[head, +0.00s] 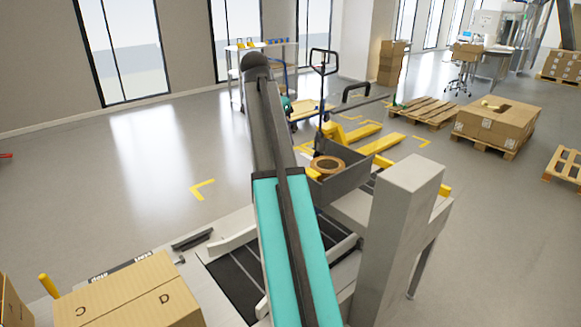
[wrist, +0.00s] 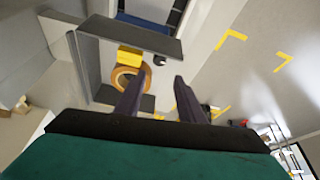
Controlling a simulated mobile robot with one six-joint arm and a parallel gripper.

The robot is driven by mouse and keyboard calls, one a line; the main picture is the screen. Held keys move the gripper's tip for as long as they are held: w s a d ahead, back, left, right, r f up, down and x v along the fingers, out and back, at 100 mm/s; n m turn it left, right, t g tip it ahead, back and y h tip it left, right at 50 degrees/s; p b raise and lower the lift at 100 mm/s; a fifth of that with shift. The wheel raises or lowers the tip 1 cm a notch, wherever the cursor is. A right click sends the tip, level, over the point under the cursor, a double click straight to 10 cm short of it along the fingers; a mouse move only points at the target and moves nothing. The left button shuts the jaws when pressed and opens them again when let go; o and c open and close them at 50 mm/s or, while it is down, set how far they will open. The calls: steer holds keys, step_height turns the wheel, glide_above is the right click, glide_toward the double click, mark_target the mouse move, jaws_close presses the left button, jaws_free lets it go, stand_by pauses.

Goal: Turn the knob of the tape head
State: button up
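The tape head shows in the wrist view as grey plates (wrist: 135,36) around a brown tape roll (wrist: 118,82) with a yellow block (wrist: 130,57) beside it. A small dark round part (wrist: 159,60), perhaps the knob, sits by the plate's lower edge. My gripper (wrist: 160,76) is open, its two dark fingers apart with nothing visible between them. The fingertips appear near this dark part; I cannot tell the depth or whether they touch. In the head view the tape roll (head: 328,167) sits in a grey housing (head: 343,186) right of my arm; my gripper is not clearly visible there.
A grey column (head: 403,240) stands right of the conveyor (head: 236,278). A closed cardboard box (head: 130,300) is at the lower left. A yellow pallet truck (head: 350,135), pallets (head: 428,111) and boxes (head: 495,122) stand behind. The floor (head: 120,185) at left is clear.

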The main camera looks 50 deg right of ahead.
steer(key=shift+p+x, duration=2)
steer(key=shift+x, duration=4.95)
steer(key=shift+w, duration=0.1)
steer(key=c, duration=0.8)
